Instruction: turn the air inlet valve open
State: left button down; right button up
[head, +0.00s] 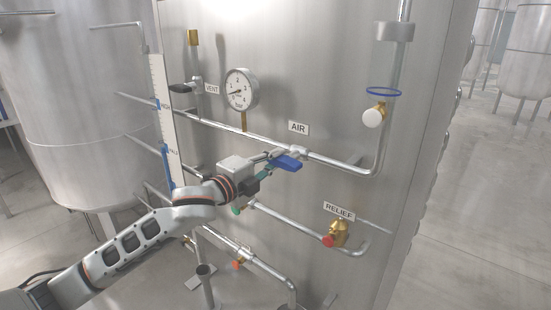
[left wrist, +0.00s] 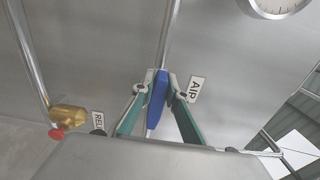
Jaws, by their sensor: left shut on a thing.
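The air inlet valve has a blue lever handle (head: 289,163) on a steel pipe, below the AIR label (head: 298,127) in the head view. My left gripper (head: 277,160) reaches in from the left and is shut on this handle. In the left wrist view the blue handle (left wrist: 157,98) stands between the two fingers of my left gripper (left wrist: 157,86), with the AIR label (left wrist: 195,89) just to the right. The gripper hides part of the valve body in the head view. My right gripper is in neither view.
A pressure gauge (head: 241,89) and the VENT label (head: 212,89) are up and left. A brass relief valve (head: 339,234) sits below right. Several pipes cross the tank wall. Floor at right is clear.

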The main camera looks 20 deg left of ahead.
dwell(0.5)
pick_arm(q)
jog(key=c, duration=2)
grip_release()
jog(key=v, duration=1.2)
